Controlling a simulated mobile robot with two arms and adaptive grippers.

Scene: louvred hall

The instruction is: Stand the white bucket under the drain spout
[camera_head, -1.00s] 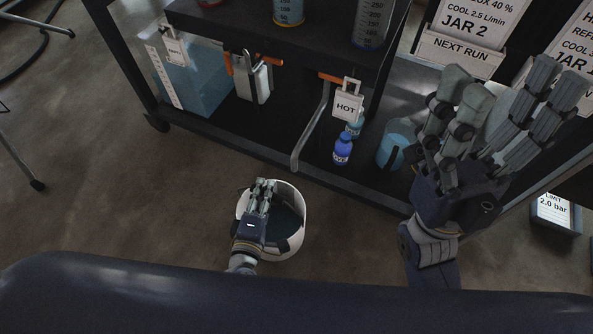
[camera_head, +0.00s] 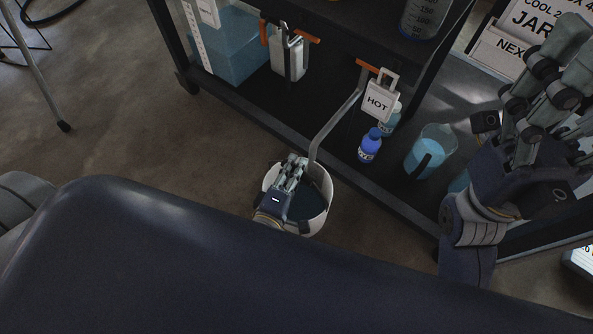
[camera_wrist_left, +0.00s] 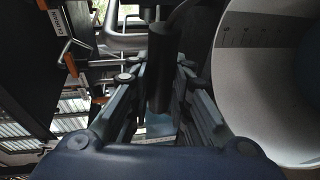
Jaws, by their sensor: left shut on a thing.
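The white bucket (camera_head: 322,218) shows in the head view in front of the rack's lower shelf, with a dark inside. My left gripper (camera_head: 292,165) lies across its left side, shut on it. In the left wrist view a dark cylindrical grip (camera_wrist_left: 160,75) is between the fingers, and the bucket's pale wall (camera_wrist_left: 245,90) fills the right side. The grey drain spout (camera_head: 333,125) bends down from the valve tagged HOT, and its lower end appears at the bucket's far rim. I cannot tell whether the bucket touches the floor. My right gripper (camera_head: 565,75) looks open and empty, at the right.
On the shelf are a blue bottle (camera_head: 369,147), a beaker of blue liquid (camera_head: 428,152) and a blue tank (camera_head: 235,45). A HOT tag (camera_head: 379,101) hangs by the orange valve handle (camera_head: 372,68). Stand legs (camera_head: 42,75) are at upper left; the floor between is clear.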

